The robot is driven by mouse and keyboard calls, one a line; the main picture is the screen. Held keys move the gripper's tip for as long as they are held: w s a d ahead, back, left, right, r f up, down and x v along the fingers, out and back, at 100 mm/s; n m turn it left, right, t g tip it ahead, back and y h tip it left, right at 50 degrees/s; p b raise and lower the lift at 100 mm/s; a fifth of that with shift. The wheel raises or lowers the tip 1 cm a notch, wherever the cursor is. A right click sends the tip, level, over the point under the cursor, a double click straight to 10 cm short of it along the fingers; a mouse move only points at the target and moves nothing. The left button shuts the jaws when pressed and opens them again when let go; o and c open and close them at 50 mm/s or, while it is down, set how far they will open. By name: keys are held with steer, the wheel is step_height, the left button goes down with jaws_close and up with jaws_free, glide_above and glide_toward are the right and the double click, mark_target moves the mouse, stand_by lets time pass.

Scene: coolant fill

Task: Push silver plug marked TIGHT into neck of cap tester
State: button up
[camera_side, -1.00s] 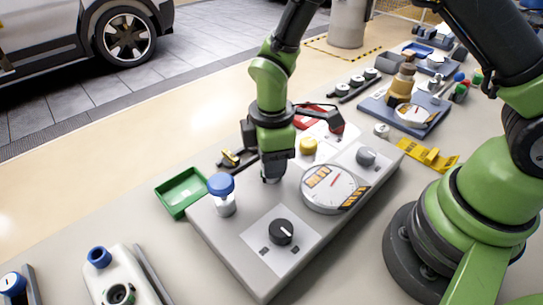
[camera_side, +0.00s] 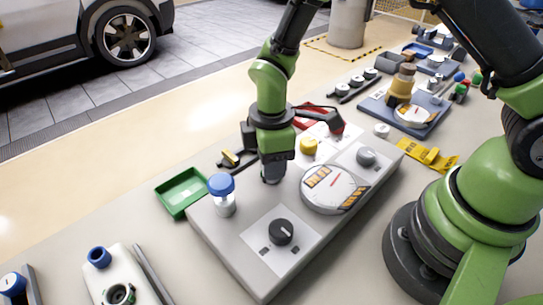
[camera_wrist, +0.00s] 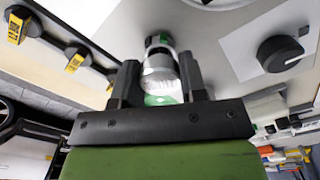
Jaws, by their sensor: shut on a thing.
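The cap tester (camera_side: 232,232) is a light grey box on the bench with a round gauge (camera_side: 333,188) on top. My gripper (camera_side: 272,172) points down at its top, between the blue-capped bottle and the gauge. In the wrist view my gripper (camera_wrist: 160,68) is shut on a short silver plug (camera_wrist: 159,70), with one dark finger on each side of it. A green patch shows by the plug; I cannot read the TIGHT mark. A dark ring (camera_wrist: 157,40) shows at the plug's far end. The neck is mostly hidden, so I cannot tell how deep the plug sits.
A blue-capped bottle (camera_side: 222,195), a black knob (camera_side: 282,232), a yellow cap (camera_side: 308,146) and a grey knob (camera_side: 366,156) stand on the tester. A green tray (camera_side: 181,192) lies to its left. A red tool (camera_side: 318,119) is behind my gripper.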

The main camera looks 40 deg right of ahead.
steer(key=shift+f, duration=0.7)
steer(key=o, duration=1)
steer(key=shift+r, duration=0.1)
step_height(320, 180, up, 10)
steer(key=shift+f, duration=0.1)
steer(key=shift+c, duration=0.2)
steer(key=shift+f+m, duration=0.45)
steer(key=shift+m, duration=0.25)
steer(key=c, duration=1.1)
steer(key=shift+f, duration=0.15)
jaws_close()
steer(key=shift+f, duration=2.8)
